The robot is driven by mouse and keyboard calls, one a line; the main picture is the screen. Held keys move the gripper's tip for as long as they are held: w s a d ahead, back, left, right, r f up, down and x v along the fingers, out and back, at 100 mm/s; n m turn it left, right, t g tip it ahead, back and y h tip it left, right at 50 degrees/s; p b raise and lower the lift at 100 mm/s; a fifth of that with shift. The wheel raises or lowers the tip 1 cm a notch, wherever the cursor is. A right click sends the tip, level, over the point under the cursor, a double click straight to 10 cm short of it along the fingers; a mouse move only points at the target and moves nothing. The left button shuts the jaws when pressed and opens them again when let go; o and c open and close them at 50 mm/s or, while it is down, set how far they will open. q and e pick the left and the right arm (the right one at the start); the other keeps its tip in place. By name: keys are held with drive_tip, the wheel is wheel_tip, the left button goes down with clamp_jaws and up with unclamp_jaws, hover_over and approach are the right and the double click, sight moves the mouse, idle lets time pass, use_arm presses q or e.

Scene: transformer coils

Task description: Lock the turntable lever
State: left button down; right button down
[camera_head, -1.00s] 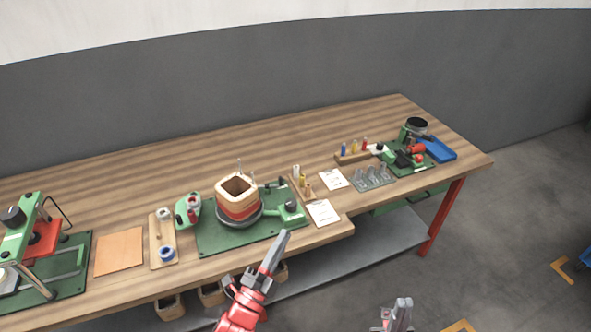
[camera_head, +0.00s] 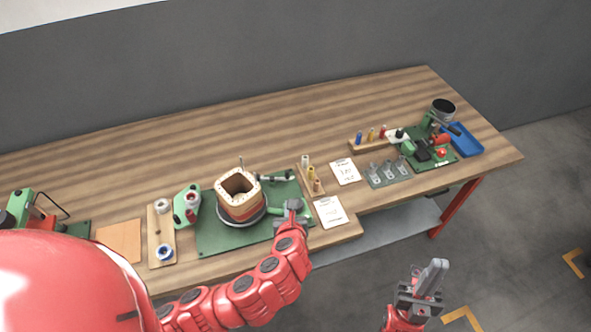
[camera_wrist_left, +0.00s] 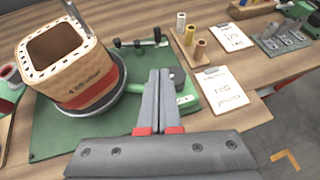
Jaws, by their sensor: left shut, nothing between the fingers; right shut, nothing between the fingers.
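The turntable (camera_head: 243,222) is a dark round disc on a green base plate (camera_head: 215,240), bearing a square tan coil (camera_head: 238,200); it also shows in the left wrist view (camera_wrist_left: 118,95). A green bracket (camera_wrist_left: 188,100) with a grey knob stands right of the disc, partly hidden by my left gripper (camera_wrist_left: 162,74). My left gripper (camera_head: 293,207) is shut and empty over this bracket; I cannot tell whether it touches. A dark rod with knobs (camera_wrist_left: 140,43) lies at the plate's back; which part is the lever is unclear. My right gripper (camera_head: 430,280) is shut and empty before the table.
Farther right are a grey rack (camera_head: 389,173) and a blue tray (camera_head: 463,140). A green fixture (camera_head: 187,205) stands left of the coil. The table's back is clear.

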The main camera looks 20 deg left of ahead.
use_arm(q)
drive_tip(key=shift+s+a+r, duration=0.1)
drive_tip(key=shift+s, duration=0.05)
drive_tip(key=p, duration=0.3)
approach(288, 177)
drive_tip(key=shift+w+a+f, duration=0.15)
drive_tip(key=shift+w+f, duration=0.1)
drive_tip(key=shift+f, duration=0.35)
drive_tip(key=shift+w+a+f, duration=0.1)
drive_tip(key=shift+w+f, duration=0.15)
drive_tip(key=shift+f, duration=0.4)
drive_tip(key=w+p, duration=0.1)
drive_tip(key=w+a+p, duration=0.1)
drive_tip(key=w, duration=0.1)
drive_tip(key=shift+f, duration=0.1)
drive_tip(key=shift+w+a+f, duration=0.1)
drive_tip(key=shift+w+a, duration=0.05)
drive_tip(key=shift+w, duration=0.45)
drive_tip(key=shift+f, duration=0.1)
